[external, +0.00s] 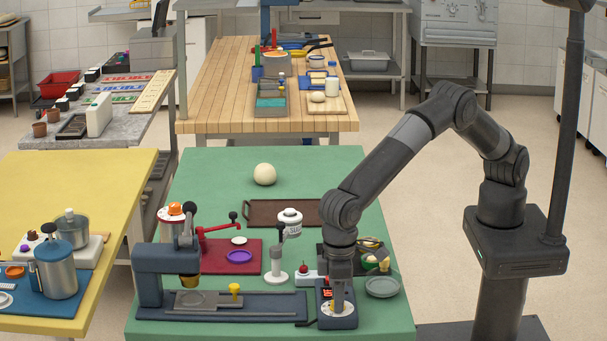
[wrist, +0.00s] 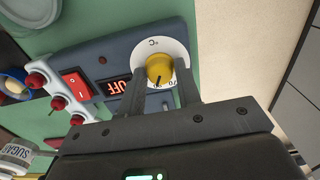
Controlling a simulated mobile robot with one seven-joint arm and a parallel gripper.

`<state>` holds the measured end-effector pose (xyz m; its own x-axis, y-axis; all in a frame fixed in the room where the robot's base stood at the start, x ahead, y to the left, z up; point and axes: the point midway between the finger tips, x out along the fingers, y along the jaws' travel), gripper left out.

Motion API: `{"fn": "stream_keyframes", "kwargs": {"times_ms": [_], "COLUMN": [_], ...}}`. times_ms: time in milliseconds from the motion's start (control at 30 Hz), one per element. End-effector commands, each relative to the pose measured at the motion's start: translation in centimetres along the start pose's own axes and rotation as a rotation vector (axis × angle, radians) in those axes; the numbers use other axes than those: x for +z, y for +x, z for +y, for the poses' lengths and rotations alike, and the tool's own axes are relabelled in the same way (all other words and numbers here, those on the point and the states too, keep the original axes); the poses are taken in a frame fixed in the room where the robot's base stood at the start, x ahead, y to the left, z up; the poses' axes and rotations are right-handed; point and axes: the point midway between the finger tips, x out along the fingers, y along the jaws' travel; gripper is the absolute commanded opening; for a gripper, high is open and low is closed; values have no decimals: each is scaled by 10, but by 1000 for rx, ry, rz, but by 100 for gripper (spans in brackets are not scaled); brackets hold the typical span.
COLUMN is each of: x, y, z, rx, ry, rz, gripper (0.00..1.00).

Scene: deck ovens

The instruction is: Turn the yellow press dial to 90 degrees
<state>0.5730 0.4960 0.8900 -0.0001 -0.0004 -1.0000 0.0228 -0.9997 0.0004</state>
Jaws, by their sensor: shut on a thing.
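The yellow press dial (wrist: 160,68) sits on a round white scale plate (wrist: 150,47) marked °C on a dark control box (wrist: 118,52). My gripper (wrist: 161,80) reaches down over the box with one finger on each side of the dial, shut on it. A dark mark on the dial points toward the picture bottom; the number at it is too small to read surely. A red display (wrist: 117,87) beside it appears to read OFF. In the external view my gripper (external: 339,292) is over the control box (external: 337,317) and mostly hides the dial.
A red switch (wrist: 77,86) is beside the display. The blue-grey press (external: 165,272) and its long base stand left of the box on the green table (external: 210,170). A grey plate (external: 382,287) lies right. The green table's back part is mostly clear around a dough ball (external: 264,174).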

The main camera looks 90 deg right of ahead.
Motion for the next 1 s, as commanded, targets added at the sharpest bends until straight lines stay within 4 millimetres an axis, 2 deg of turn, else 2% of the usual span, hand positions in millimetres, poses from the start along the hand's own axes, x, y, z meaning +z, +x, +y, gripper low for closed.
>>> {"fn": "stream_keyframes", "kwargs": {"times_ms": [200, 500, 1000], "x": [0, 0, -1], "y": [-1, -1, -1], "z": [0, -1, 0], "rx": [-1, -2, -2], "ry": [191, 389, 498], "rz": [2, 2, 2], "gripper": [8, 8, 8]}}
